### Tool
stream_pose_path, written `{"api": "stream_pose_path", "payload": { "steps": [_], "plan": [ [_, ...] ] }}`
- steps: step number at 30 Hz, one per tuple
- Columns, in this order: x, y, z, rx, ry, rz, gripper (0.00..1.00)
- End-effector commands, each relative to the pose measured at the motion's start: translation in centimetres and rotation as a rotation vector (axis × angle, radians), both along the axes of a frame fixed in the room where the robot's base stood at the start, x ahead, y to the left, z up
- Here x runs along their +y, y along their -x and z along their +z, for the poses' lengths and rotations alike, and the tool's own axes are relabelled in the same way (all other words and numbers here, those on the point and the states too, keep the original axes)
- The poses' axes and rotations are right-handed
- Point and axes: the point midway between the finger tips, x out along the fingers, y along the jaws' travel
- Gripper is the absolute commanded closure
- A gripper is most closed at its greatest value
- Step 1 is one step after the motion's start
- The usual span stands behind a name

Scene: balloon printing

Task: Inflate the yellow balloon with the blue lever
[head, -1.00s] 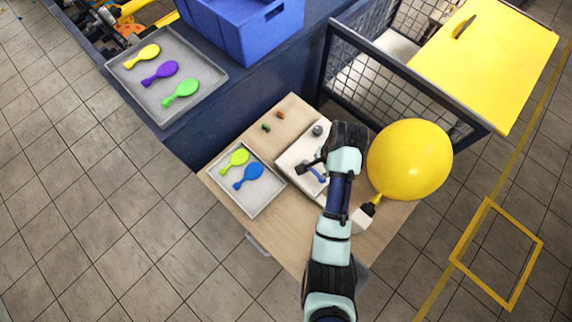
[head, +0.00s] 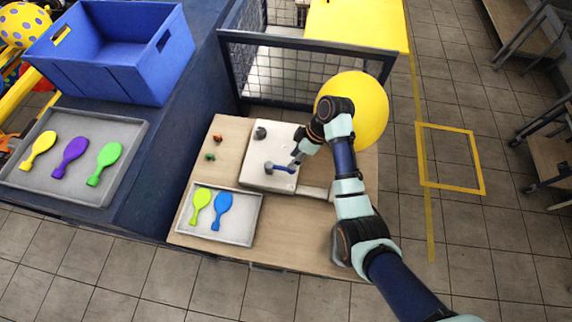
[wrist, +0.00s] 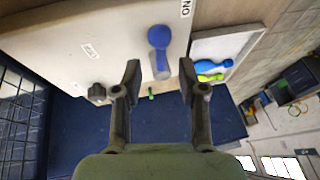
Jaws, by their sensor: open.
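The yellow balloon (head: 368,108) is large and round, at the right end of the white machine (head: 258,178), partly hidden behind my arm. The blue lever (head: 281,169) is on top of the machine. In the wrist view, the blue lever (wrist: 159,38) has a rounded blue end and a grey part that reaches between my fingertips in the picture. My gripper (wrist: 160,78) is open, one finger on each side of that line. In the head view, my gripper (head: 295,161) is just right of the lever. I cannot tell whether it touches.
A grey tray (head: 244,240) holds lime and blue deflated balloons on the wooden table. A left tray (head: 20,187) holds yellow, purple and green ones. A dark knob (head: 260,132) is on the machine. A blue crate (head: 120,80) and mesh cage (head: 275,70) stand behind.

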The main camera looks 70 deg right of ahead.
Motion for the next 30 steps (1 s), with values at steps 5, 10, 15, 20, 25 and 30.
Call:
{"api": "stream_pose_path", "payload": {
  "steps": [5,10,15,20,25,30],
  "plan": [
    [0.8,-1.1,-3.1,0.001,-0.002,0.0,0.59],
    [1.1,-1.6,-4.2,0.001,0.0,-0.001,0.59],
    [1.1,-1.7,-4.3,0.001,0.001,-0.001,0.59],
    [1.1,-1.7,-4.2,0.001,0.001,-0.001,0.75],
    [1.1,-1.7,-4.3,0.001,0.0,-0.001,1.0],
    [1.1,-1.6,-4.3,0.003,0.0,-0.001,1.0]
  ]
}}
